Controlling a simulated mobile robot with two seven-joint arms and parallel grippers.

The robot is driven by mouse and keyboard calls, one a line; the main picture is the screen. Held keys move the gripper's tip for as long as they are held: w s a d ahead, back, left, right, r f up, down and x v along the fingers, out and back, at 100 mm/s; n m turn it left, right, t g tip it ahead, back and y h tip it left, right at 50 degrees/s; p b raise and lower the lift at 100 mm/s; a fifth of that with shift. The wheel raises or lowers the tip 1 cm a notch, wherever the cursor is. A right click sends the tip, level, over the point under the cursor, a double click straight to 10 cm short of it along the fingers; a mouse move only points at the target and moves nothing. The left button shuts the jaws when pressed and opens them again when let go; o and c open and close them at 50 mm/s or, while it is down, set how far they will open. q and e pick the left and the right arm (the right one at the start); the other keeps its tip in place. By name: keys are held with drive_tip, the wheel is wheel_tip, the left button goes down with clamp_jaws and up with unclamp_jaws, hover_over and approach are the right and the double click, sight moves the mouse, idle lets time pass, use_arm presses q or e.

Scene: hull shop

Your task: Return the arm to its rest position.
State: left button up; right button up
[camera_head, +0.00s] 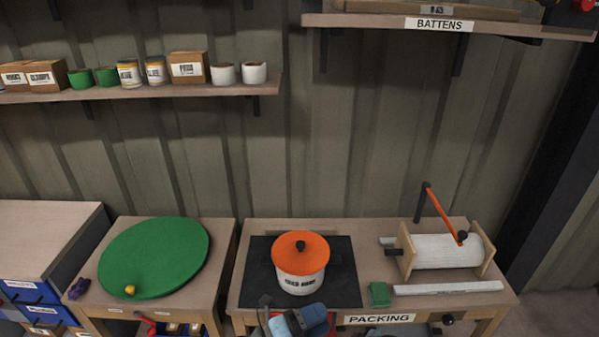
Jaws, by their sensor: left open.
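My left gripper (279,317) shows at the bottom edge of the head view, cut off by the frame, with blue and grey parts of my arm beside it. It is open, and I see nothing held in it. It is in front of the packing table (370,236), near the table's front edge and below the pot in the picture. My right gripper is not in view.
A white pot with an orange lid (300,250) stands on a black mat (345,290). A roller with a crank (440,250) and a green block (380,294) are to its right. A green disc (155,255) carries a yellow ball (130,290). Shelves (180,91) line the wall.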

use_arm(q)
drive_tip(key=s+a+f+n+t+y+p, duration=0.1)
drive_tip(key=s+a+f+n+y, duration=0.2)
drive_tip(key=s+a+n+y, duration=0.2)
drive_tip(key=s+a+f+n+t+y+p, duration=0.1)
drive_tip(key=s+a+f+n+y, duration=0.2)
drive_tip(key=a+n, duration=0.7)
drive_tip(key=s+a+f+n+t+y+p, duration=0.1)
drive_tip(key=s+a+f+n+y, duration=0.3)
drive_tip(key=n, duration=1)
drive_tip(key=s+a+y, duration=0.3)
drive_tip(key=s+a, duration=0.1)
drive_tip(key=shift+a+p, duration=0.25)
drive_tip(key=shift+p, duration=0.1)
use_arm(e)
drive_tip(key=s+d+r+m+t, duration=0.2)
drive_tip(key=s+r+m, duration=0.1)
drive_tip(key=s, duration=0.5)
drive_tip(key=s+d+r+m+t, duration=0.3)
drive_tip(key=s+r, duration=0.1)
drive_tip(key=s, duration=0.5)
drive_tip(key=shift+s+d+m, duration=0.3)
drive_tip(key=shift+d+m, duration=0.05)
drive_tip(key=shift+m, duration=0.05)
